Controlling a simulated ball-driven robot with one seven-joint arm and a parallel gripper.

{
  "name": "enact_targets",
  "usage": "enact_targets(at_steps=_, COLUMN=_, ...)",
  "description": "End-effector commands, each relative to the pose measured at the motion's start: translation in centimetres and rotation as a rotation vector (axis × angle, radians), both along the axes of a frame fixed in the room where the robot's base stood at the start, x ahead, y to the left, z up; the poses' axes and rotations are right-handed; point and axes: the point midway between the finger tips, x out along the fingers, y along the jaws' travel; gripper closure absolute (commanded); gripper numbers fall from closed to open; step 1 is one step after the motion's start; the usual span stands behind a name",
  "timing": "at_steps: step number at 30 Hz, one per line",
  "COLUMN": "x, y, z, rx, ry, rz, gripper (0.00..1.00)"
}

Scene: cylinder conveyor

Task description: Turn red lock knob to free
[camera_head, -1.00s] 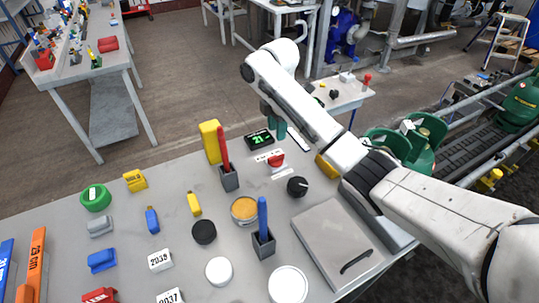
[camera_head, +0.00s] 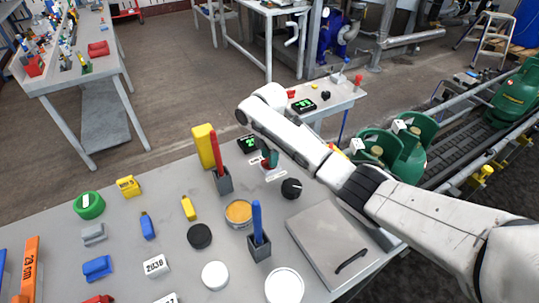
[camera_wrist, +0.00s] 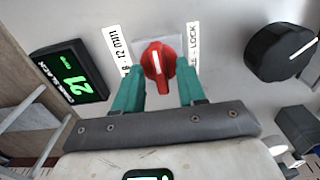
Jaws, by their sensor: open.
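The red lock knob (camera_wrist: 157,63) with a white pointer line sits on the grey bench panel, between two white label strips; the right strip (camera_wrist: 193,45) reads "LOCK" in part. In the head view the knob (camera_head: 268,172) is partly hidden by my arm and fingers. My gripper (camera_wrist: 160,78) is open, its two green fingers on either side of the knob's near part. I cannot tell whether either finger touches it. In the head view the fingertips (camera_head: 269,160) are low at the knob.
A black knob (camera_wrist: 281,52) is to the right. A black display with green digits (camera_wrist: 71,82) is to the left. In the head view a yellow block (camera_head: 204,146), a red pen in a grey holder (camera_head: 223,181) and a grey hinged box (camera_head: 318,236) stand nearby.

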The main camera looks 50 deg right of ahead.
Motion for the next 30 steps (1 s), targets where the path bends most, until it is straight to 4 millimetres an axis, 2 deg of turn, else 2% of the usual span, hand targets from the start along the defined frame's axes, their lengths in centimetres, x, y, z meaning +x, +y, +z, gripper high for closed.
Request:
enact_targets(at_steps=4, x=0.0, y=0.01, z=0.01, rx=0.0, ry=0.0, rz=0.0, gripper=0.61)
enact_targets(at_steps=16, x=0.0, y=0.0, z=0.04, rx=0.0, ry=0.0, rz=0.0, gripper=1.0)
enact_targets(at_steps=30, x=-0.01, y=0.03, z=0.14, rx=0.001, ry=0.002, rz=-0.04, gripper=1.0)
